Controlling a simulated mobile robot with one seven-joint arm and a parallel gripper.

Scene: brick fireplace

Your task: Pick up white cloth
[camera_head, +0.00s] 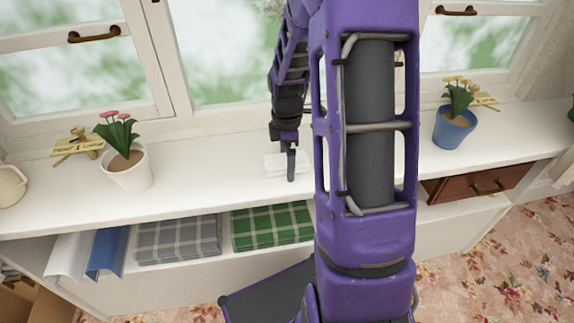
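A small white folded cloth (274,167) lies on the white windowsill counter (215,165), near the middle of the view. My gripper (291,172) points down at the cloth, its dark finger overlapping the cloth's right part. I see the gripper edge-on, so the gap between the fingers does not show. I cannot tell whether it touches the cloth. My purple arm hides the area just right of the cloth.
A white pot with pink flowers (129,170) stands left, and a blue pot with yellow flowers (455,127) right. Grey (178,237) and green (272,226) checked cloths lie on the shelf below. A wooden drawer (480,183) is at right. Windows stand behind the counter.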

